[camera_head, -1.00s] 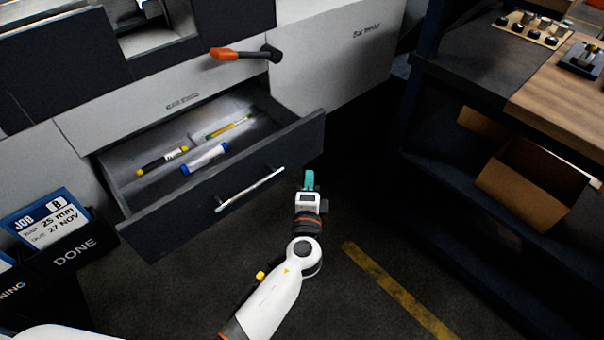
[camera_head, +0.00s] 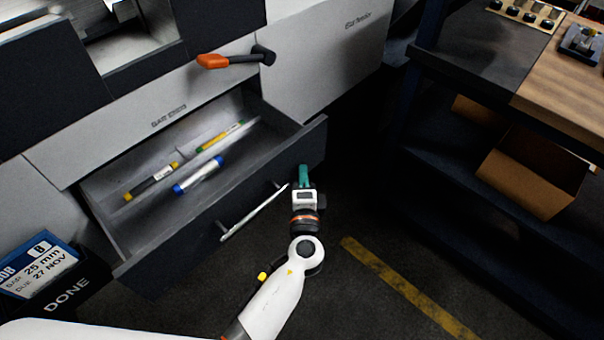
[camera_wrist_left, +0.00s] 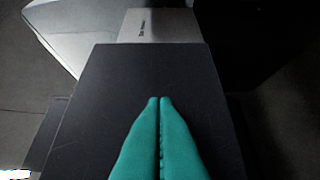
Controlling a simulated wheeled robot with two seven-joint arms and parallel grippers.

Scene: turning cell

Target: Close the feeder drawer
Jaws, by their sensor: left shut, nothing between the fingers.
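The feeder drawer (camera_head: 285,170) is pulled open from the grey machine front, with a dark front panel and a silver bar handle (camera_head: 254,213). Inside it lie a yellow-and-black marker (camera_head: 151,182), a blue-and-white marker (camera_head: 198,175) and a yellow-green pencil-like item (camera_head: 220,136). My left gripper (camera_head: 304,172) has teal fingers, shut and empty, close to the drawer front's right part, right of the handle. In the left wrist view the shut fingers (camera_wrist_left: 159,100) point at a dark flat panel (camera_wrist_left: 150,75); whether they touch it is unclear. My right gripper is not in view.
An orange-handled lever (camera_head: 236,60) sticks out above the drawer. A black DONE bin (camera_head: 68,295) with a job card stands at left. A shelved bench (camera_head: 470,75) with a cardboard box (camera_head: 525,180) stands at right. Open floor with a yellow stripe (camera_head: 410,290) lies between.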

